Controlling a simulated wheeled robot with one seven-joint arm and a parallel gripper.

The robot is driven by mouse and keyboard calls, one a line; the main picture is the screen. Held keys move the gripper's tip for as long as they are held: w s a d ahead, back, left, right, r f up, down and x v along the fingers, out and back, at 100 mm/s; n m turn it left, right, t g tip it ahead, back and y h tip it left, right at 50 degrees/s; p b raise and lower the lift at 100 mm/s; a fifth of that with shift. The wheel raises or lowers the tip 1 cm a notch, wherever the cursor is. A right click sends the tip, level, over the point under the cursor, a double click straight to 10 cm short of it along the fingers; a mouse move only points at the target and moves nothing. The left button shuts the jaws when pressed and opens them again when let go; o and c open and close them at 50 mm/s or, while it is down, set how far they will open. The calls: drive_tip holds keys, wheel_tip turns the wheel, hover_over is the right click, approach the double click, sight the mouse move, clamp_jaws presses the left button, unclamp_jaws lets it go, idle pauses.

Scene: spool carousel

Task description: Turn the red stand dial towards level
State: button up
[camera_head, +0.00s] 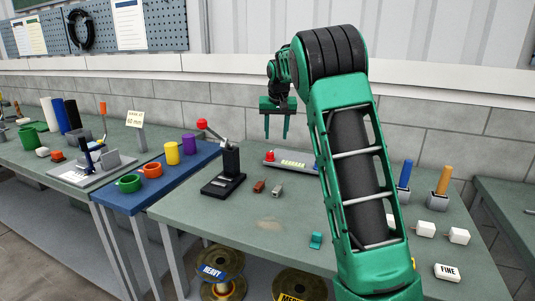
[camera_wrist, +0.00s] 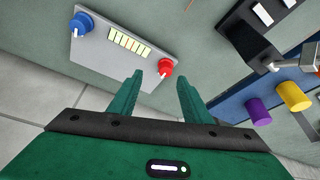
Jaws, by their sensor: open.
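The red dial (camera_wrist: 166,66) sits near one end of a grey panel in the wrist view, with a small white mark pointing down-left. In the head view the red dial (camera_head: 269,156) is at the panel's left end. The panel (camera_wrist: 95,54) also carries a row of pale yellow segments (camera_wrist: 130,43) and a blue dial (camera_wrist: 81,24) at its other end. My gripper (camera_wrist: 161,80) is open and empty, its fingertips appearing on either side of the red dial. In the head view my gripper (camera_head: 276,137) hangs above the panel, apart from it.
A black stand (camera_head: 230,170) with a red-tipped lever is left of the panel. Small brown (camera_head: 259,186) and grey (camera_head: 277,191) blocks lie in front. Purple (camera_head: 189,143) and yellow (camera_head: 171,153) cylinders stand on the blue table. The table's front middle is mostly clear.

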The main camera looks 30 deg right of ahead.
sight(270, 153)
drive_tip(key=w+x, duration=0.1)
drive_tip(key=x, duration=0.7)
drive_tip(key=w+x, duration=0.1)
drive_tip(key=x, duration=0.3)
drive_tip(key=shift+w+a+r, duration=0.3)
drive_tip(key=shift+w+r, duration=0.05)
drive_tip(key=shift+r, duration=0.1)
